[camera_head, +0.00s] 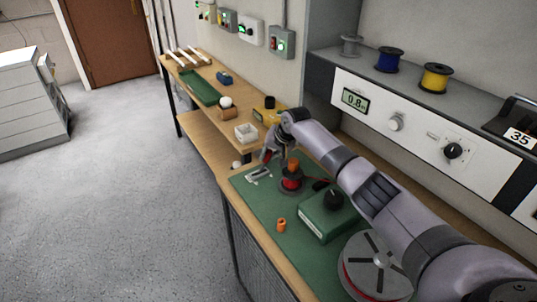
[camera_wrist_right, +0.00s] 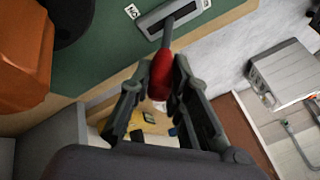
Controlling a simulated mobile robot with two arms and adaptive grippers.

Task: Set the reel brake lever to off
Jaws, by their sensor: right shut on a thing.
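The reel brake lever has a red handle (camera_wrist_right: 161,76) on a grey rod (camera_wrist_right: 168,34) that rises from a slotted grey base plate (camera_wrist_right: 152,22). In the head view the base plate (camera_head: 259,176) is at the far left corner of the green mat. My right gripper (camera_wrist_right: 162,70) is shut on the red handle, one finger on each side. In the head view my right gripper (camera_head: 268,153) is just above the plate. Small white labels (camera_wrist_right: 132,11) flank the slot; I cannot read them surely. My left gripper is out of view.
On the green mat (camera_head: 245,188) are a red-and-black piece with an orange top (camera_head: 291,180), a green box with a black knob (camera_head: 328,214), a small orange part (camera_head: 281,224) and a large grey reel (camera_head: 376,268). Open floor (camera_head: 130,190) lies to the left.

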